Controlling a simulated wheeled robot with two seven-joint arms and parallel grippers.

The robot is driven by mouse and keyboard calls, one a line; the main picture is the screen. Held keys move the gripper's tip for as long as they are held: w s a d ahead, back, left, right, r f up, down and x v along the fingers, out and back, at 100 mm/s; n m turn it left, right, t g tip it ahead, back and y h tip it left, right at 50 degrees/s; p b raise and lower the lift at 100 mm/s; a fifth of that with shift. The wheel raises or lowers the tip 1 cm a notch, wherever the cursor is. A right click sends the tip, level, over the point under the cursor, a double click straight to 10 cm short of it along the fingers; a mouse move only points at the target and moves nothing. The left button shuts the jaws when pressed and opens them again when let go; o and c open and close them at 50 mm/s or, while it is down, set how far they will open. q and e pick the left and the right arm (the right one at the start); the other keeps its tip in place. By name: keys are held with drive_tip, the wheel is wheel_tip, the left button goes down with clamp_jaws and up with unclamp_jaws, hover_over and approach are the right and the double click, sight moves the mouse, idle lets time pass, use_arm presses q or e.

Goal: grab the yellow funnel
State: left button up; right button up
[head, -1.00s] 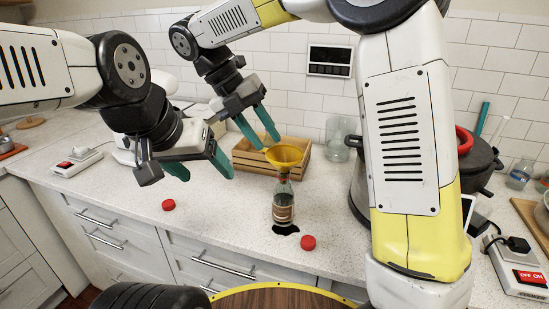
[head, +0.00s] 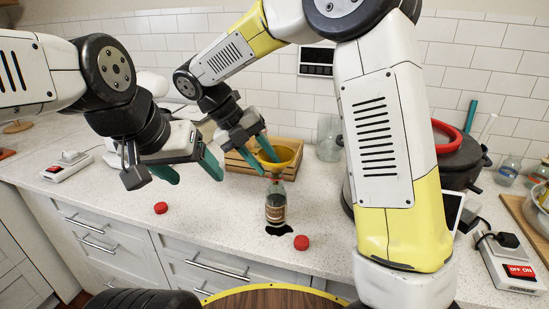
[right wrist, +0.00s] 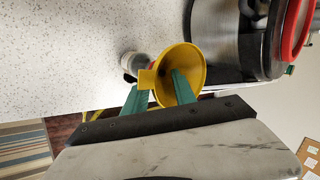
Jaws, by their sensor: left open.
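The yellow funnel (head: 282,152) sits on the mouth of a dark glass bottle (head: 276,209) standing on the counter. It also shows in the right wrist view (right wrist: 193,62), wide mouth facing the camera. My right gripper (head: 261,158) is at the funnel; its teal fingers are apart. In the right wrist view one finger (right wrist: 181,87) reaches inside the cone and the other (right wrist: 136,100) is outside it, with the rim between them. I cannot tell whether they touch it. My left gripper (head: 190,170) is open and empty, left of the bottle.
A wooden crate (head: 236,162) is behind. A large pot (head: 455,160) and a power strip (head: 508,268) stand right.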

clamp_jaws()
drive_tip(key=shift+r, duration=0.1)
